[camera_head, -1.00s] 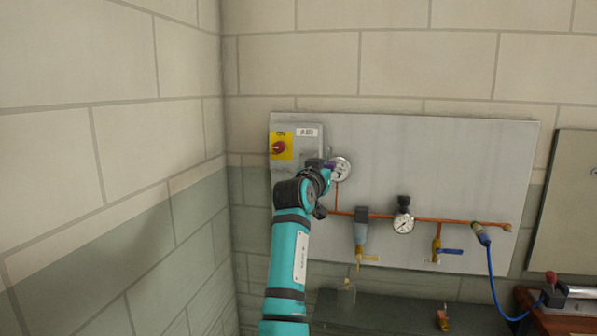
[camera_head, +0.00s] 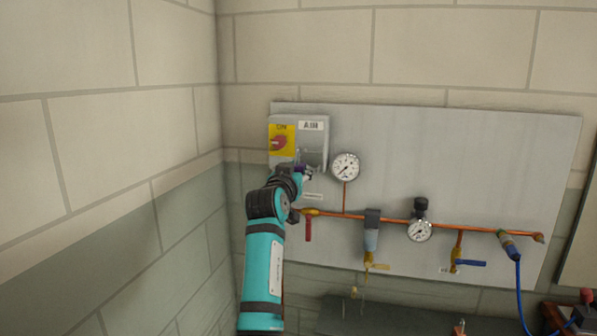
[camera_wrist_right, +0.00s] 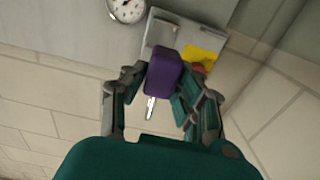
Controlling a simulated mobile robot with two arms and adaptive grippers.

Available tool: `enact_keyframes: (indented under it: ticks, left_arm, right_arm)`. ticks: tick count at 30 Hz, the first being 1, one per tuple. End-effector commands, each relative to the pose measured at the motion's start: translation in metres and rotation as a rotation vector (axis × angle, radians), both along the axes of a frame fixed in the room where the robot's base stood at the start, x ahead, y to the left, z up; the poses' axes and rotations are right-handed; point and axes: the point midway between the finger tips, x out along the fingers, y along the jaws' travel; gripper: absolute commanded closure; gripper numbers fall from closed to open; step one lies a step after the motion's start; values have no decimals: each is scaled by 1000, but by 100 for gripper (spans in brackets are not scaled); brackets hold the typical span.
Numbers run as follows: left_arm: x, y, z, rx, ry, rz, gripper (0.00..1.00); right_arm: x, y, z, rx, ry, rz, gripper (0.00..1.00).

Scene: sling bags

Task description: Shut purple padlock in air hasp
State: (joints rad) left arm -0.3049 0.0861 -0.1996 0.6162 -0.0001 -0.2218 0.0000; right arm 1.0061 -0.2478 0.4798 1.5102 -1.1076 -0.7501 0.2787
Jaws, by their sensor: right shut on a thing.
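My right gripper (camera_wrist_right: 158,100) is shut on the purple padlock (camera_wrist_right: 163,72), holding it by its sides; a silver key (camera_wrist_right: 150,108) sticks out of the padlock toward the wrist. The grey switch box labelled AIR (camera_head: 312,138) is on the panel, with a red knob on a yellow plate (camera_head: 280,140). In the head view the right gripper (camera_head: 303,172) is at the lower part of the box, with a bit of purple showing. The padlock's shackle and the hasp are hidden, so I cannot tell whether they are engaged. My left gripper is out of view.
A round gauge (camera_head: 346,167) is on the panel just right of the gripper. An orange pipe (camera_head: 390,217) with valves and a second gauge (camera_head: 419,230) runs below. A brick wall stands close on the left.

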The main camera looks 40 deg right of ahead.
Motion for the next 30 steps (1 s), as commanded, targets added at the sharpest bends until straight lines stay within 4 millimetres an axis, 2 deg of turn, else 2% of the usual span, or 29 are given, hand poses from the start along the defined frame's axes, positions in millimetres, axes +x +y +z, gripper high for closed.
enact_keyframes:
  ticks: [3,6,17,30]
  left_arm:
    - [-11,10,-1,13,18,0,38]
    - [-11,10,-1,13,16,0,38]
    - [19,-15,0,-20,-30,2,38]
    - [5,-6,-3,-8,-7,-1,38]
  right_arm:
    - [-2,2,1,5,0,-4,100]
    - [2,-4,0,4,0,-5,100]
    - [24,-29,-3,2,1,-5,100]
    - [35,-41,-5,4,0,-4,100]
